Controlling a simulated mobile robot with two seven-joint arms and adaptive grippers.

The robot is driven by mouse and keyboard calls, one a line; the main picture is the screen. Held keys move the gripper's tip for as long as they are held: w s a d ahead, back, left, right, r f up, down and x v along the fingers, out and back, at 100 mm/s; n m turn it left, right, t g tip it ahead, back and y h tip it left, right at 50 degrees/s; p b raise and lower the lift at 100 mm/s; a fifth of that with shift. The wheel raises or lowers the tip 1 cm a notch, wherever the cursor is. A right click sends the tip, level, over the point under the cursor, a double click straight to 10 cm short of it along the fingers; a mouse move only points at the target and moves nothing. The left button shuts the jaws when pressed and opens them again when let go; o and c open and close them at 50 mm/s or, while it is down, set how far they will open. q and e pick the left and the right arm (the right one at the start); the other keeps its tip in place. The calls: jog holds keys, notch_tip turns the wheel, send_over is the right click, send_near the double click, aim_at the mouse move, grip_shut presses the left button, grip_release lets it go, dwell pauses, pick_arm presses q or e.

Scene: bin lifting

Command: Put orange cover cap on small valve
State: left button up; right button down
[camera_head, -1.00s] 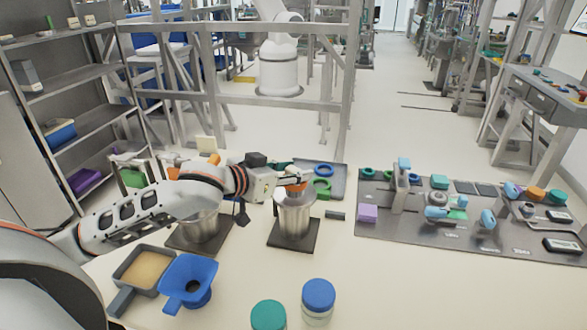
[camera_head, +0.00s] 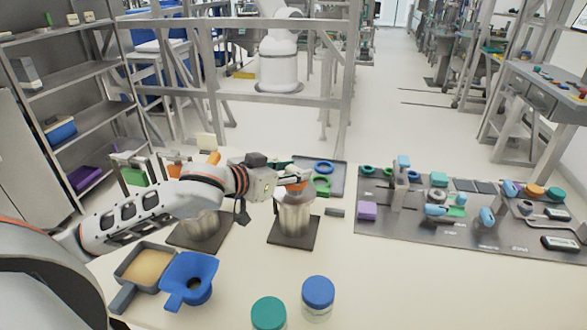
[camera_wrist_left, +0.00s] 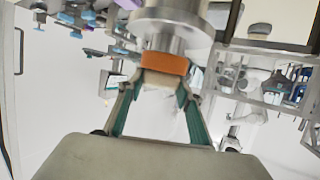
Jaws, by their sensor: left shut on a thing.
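My left gripper (camera_head: 302,180) is at the top of the right-hand steel vessel (camera_head: 295,216), which stands on a dark square base. It is shut on the orange cover cap (camera_head: 295,187), a short orange disc. In the left wrist view, the gripper (camera_wrist_left: 160,82) has its teal fingers on both sides of a pale block-like part against the orange cap (camera_wrist_left: 165,63). The cap is right against the narrow steel neck of the vessel (camera_wrist_left: 172,28). I cannot tell whether it is seated. The small valve is not clearly distinguishable from this neck. My right gripper is not in view.
A second steel vessel (camera_head: 200,222) stands left, partly behind my arm. A blue funnel (camera_head: 190,280), a pan of tan powder (camera_head: 147,268), a green-lidded jar (camera_head: 268,312) and a blue-lidded jar (camera_head: 318,292) are in front. A grey parts board (camera_head: 385,228) lies right.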

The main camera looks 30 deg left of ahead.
pick_arm(q)
jog(key=shift+f, duration=0.1)
dwell(0.3)
jog(key=o, duration=1.6)
jog(key=shift+o, duration=0.2)
jog(key=shift+r+p, duration=0.8)
jog(key=shift+r, duration=2.45)
jog(key=shift+f, duration=0.1)
